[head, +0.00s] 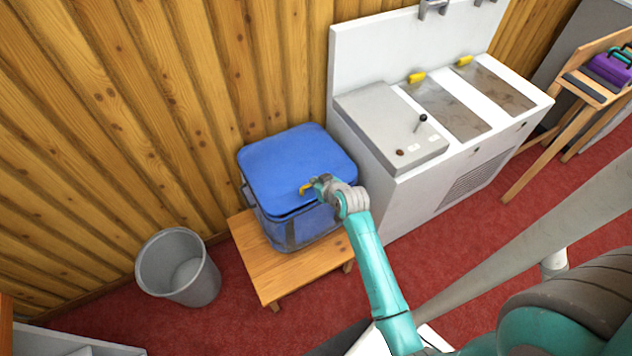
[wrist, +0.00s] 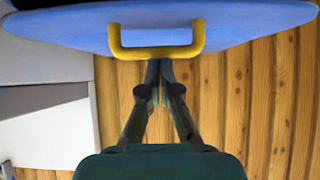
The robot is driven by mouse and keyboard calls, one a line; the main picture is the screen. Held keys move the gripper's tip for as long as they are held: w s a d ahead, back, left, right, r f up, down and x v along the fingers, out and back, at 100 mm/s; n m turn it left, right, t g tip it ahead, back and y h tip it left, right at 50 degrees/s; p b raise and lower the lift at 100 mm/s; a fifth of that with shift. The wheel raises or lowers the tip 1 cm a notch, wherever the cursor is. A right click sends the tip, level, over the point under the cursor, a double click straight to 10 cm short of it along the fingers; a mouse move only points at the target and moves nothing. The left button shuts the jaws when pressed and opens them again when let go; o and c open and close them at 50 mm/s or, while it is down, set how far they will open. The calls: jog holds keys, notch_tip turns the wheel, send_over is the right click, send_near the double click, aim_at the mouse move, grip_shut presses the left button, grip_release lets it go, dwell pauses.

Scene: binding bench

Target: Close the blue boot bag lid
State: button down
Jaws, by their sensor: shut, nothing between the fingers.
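The blue boot bag (head: 285,230) stands on a low wooden bench against the plank wall. Its blue lid (head: 290,160) lies over the top, with a dark line under its front edge; I cannot tell whether it is fully down. A yellow handle (head: 305,189) is on the lid's front edge. My gripper (head: 316,186) is at this handle, shut and empty. In the wrist view, the lid (wrist: 230,30) spans the top, and the yellow handle (wrist: 160,52) is just beyond my shut fingertips (wrist: 157,66). Whether they touch it is unclear. My gripper hides part of the bag's front right.
The wooden bench (head: 262,272) has bare top in front of the bag. A grey bin (head: 178,268) stands to the left. Red floor (head: 235,315) is open in front.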

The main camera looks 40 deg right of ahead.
jog(key=shift+s+a+f, duration=0.1)
jog(key=shift+s+f, duration=0.1)
jog(key=shift+f, duration=0.65)
jog(key=shift+s+f, duration=0.2)
jog(key=shift+f, duration=0.6)
